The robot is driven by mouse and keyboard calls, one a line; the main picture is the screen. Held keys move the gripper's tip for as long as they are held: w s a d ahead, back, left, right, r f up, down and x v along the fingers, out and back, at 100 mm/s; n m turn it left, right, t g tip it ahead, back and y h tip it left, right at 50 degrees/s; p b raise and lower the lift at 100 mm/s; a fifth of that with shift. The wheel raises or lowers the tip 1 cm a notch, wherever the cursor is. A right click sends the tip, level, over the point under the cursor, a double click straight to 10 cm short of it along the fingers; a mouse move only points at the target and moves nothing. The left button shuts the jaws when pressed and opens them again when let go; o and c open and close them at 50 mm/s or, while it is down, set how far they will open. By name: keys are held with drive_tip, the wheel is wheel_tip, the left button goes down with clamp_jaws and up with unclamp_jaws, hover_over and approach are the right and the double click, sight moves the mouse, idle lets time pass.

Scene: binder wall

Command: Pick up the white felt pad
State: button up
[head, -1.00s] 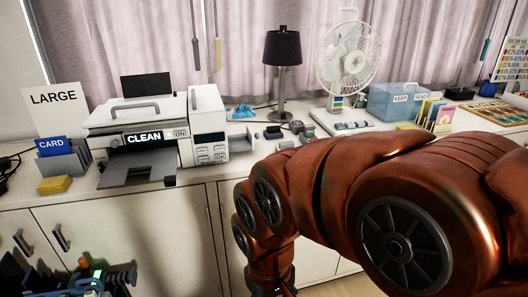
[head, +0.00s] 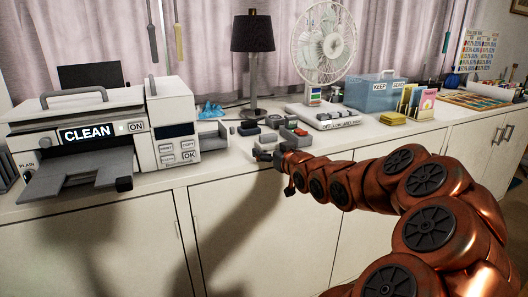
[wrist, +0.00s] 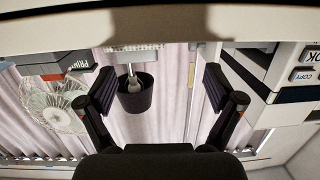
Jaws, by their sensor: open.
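I cannot make out a white felt pad for certain in either view. A cluster of small grey, dark and red blocks (head: 273,121) lies on the counter between the printer and the white switch panel; the pad cannot be told apart among them. My gripper (head: 277,153) is at the counter's front edge, just in front of these blocks. In the wrist view my gripper (wrist: 157,78) has its two dark fingers spread wide, with nothing held between them.
The printer (head: 95,140) marked CLEAN stands left. A black lamp (head: 252,35) and a white fan (head: 324,40) stand behind the blocks. The white switch panel (head: 325,117), blue box (head: 368,98) and card holder (head: 415,102) are to the right. Cabinet doors (head: 240,225) lie below the counter.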

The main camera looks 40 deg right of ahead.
sight(270, 137)
drive_tip(key=d, duration=0.2)
drive_tip(key=d+t+h, duration=0.1)
drive_tip(key=shift+s+d+r+b, duration=0.3)
drive_tip(key=shift+d+r+b, duration=0.05)
drive_tip(key=shift+w+d+r, duration=0.1)
drive_tip(key=shift+w, duration=0.1)
drive_tip(key=shift+w+d+m, duration=0.3)
drive_tip(key=shift+w, duration=0.5)
drive_tip(key=x, duration=0.4)
drive_tip(key=shift+w+a, duration=0.15)
drive_tip(key=shift+a, duration=0.25)
drive_tip(key=shift+w+d, duration=0.25)
drive_tip(key=shift+w, duration=0.35)
drive_tip(key=c, duration=1.3)
